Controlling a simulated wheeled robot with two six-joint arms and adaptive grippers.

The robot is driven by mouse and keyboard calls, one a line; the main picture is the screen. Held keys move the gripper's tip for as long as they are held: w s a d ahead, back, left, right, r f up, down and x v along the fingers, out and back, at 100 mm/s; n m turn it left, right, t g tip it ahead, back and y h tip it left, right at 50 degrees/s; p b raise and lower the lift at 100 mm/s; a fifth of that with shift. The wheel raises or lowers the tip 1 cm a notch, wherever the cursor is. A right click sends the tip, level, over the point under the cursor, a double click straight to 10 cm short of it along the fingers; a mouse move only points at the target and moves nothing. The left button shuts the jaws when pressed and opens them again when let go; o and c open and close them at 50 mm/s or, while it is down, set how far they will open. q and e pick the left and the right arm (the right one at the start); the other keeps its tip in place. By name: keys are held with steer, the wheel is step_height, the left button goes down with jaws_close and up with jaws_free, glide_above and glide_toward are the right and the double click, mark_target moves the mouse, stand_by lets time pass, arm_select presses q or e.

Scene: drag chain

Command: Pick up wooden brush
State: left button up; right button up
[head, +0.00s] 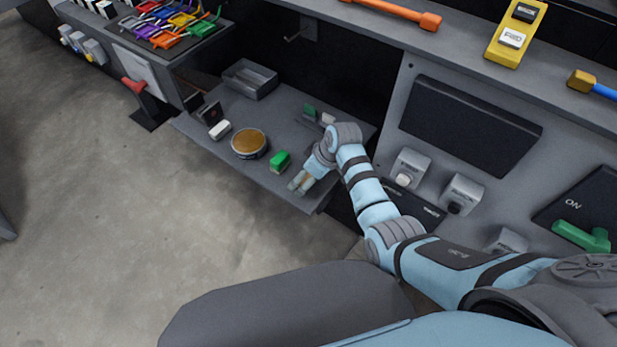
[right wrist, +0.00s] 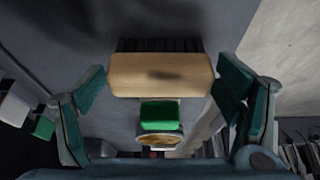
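The wooden brush (right wrist: 160,75), a pale wooden block with a dark bristle strip along its far edge, shows in the right wrist view between the fingers of my right gripper (right wrist: 160,88). The fingers are spread, one at each end of the block, with no clear grip on it. In the head view my right gripper (head: 303,182) is low over the front right corner of the grey shelf (head: 225,150). There the brush is mostly hidden by the gripper. My left gripper is not in view.
A green block (head: 280,161) and a round tin (head: 249,144) with a brown top lie left of the gripper. A white block (head: 220,130) and a grey metal tray (head: 250,79) are further left and back. A control panel (head: 470,130) rises on the right.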

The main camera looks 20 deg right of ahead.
steer(key=c, duration=0.8)
steer(key=shift+o, duration=0.2)
steer(key=shift+r, duration=0.6)
step_height(320, 180, up, 19)
steer(key=p, duration=0.3)
